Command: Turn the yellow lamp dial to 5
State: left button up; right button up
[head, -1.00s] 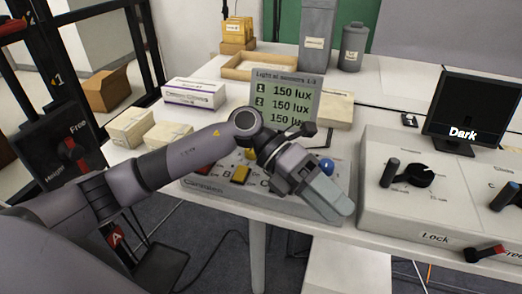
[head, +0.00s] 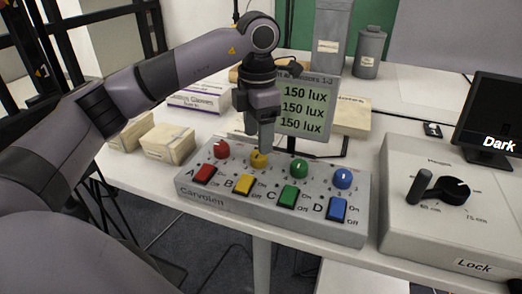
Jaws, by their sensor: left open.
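The yellow lamp dial (head: 259,159) stands on the grey control box (head: 300,224), second from the left in a row of red, yellow, green and blue dials. A yellow switch (head: 243,185) marked B sits in front of it. My left gripper (head: 259,145) points straight down right above the yellow dial. It is open, its fingertips at or around the dial's top; I cannot tell whether they touch it. The dial's pointer and numbers are too small to read. The light sensor display (head: 305,110) behind shows 150 lux on three lines. My right gripper is not in view.
The red dial (head: 221,148) and green dial (head: 299,168) stand close on either side. A larger grey box with a black handle (head: 443,190) is at the right.

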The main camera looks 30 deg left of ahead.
aim_at(259, 158)
pick_arm(q)
notch_tip(259, 158, down, 4)
jog(key=shift+r, duration=0.1)
jog(key=shift+f, duration=0.45)
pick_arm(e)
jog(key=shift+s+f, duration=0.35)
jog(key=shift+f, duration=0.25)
pick_arm(q)
jog(key=c, duration=1)
jog(key=shift+c, duration=0.2)
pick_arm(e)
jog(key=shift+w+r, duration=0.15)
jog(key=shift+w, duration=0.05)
